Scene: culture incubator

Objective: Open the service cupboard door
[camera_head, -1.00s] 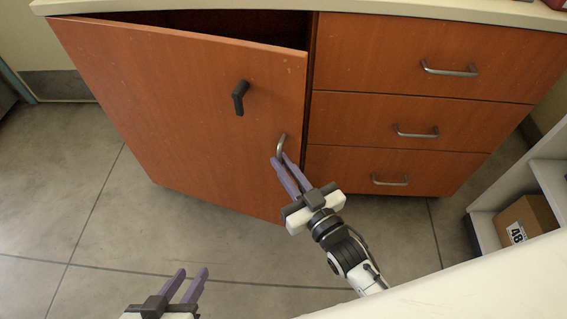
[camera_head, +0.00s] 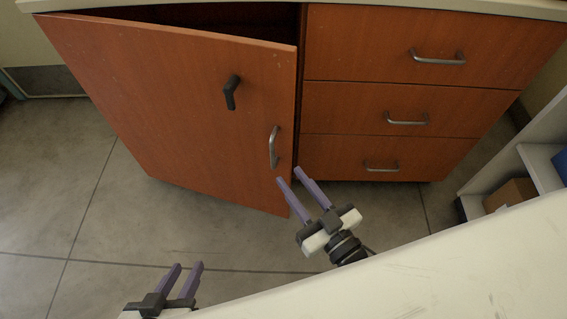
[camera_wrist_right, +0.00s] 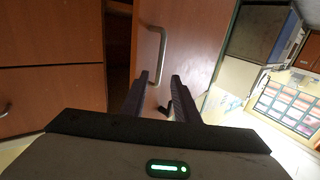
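The service cupboard door (camera_head: 185,110) is orange-brown wood and stands ajar, with a dark gap along its top and right edge. It carries a metal bar handle (camera_head: 273,147) near its right edge and a black angled latch (camera_head: 232,92) above it. My right gripper (camera_head: 290,176) is open and empty, just below and right of the bar handle and apart from it. In the right wrist view the handle (camera_wrist_right: 155,58) shows ahead of the open fingers (camera_wrist_right: 160,78). My left gripper (camera_head: 188,266) is open and empty at the bottom, away from the door.
Three drawers with metal handles (camera_head: 408,119) stand right of the door. A white surface (camera_head: 430,255) crosses the lower right. A white shelf with a cardboard box (camera_head: 510,194) is at the right. The grey floor (camera_head: 70,190) left of the door is clear.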

